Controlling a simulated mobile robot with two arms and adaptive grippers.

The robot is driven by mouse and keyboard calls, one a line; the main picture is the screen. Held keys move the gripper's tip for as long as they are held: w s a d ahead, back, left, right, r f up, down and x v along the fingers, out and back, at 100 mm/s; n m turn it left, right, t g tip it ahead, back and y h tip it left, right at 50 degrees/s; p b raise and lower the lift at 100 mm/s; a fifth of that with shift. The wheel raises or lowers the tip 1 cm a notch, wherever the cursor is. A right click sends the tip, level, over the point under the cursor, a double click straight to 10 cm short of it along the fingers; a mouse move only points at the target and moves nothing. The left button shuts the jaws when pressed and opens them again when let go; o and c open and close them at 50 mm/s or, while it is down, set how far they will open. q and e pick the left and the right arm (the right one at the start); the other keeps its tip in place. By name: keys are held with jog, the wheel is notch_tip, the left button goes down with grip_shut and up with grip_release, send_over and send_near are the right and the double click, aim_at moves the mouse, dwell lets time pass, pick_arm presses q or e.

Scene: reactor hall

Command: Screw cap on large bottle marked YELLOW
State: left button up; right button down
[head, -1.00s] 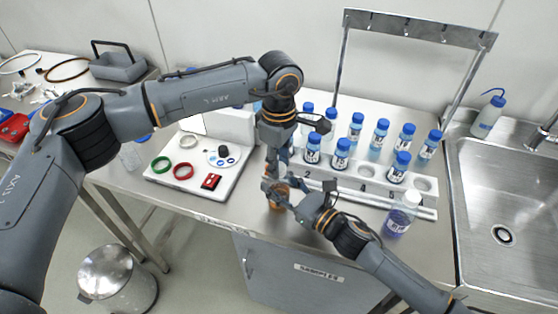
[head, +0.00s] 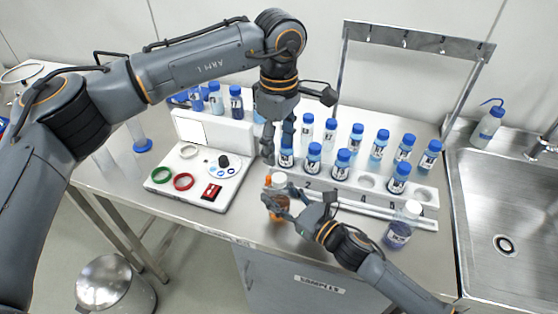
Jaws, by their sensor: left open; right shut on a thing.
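An amber bottle (head: 278,208) stands upright near the front edge of the bench, with a white cap (head: 279,179) at its top. I cannot read a YELLOW mark on it, nor tell how tightly the cap sits. My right gripper (head: 279,205) is shut on the bottle's body and hides part of it. My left gripper (head: 278,156) is open and empty, pointing down just above the cap and apart from it.
A white rack (head: 330,186) with several blue-capped bottles stands behind and to the right. A clear bottle with purple contents (head: 398,232) stands at the front right. A white tray (head: 217,200) with rings lies left. The sink (head: 515,205) is far right.

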pick_arm(q)
jog(key=shift+r, duration=1.55)
pick_arm(e)
jog(key=c, duration=0.5)
grip_release()
jog(key=v, duration=1.2)
jog(key=shift+r, duration=0.1)
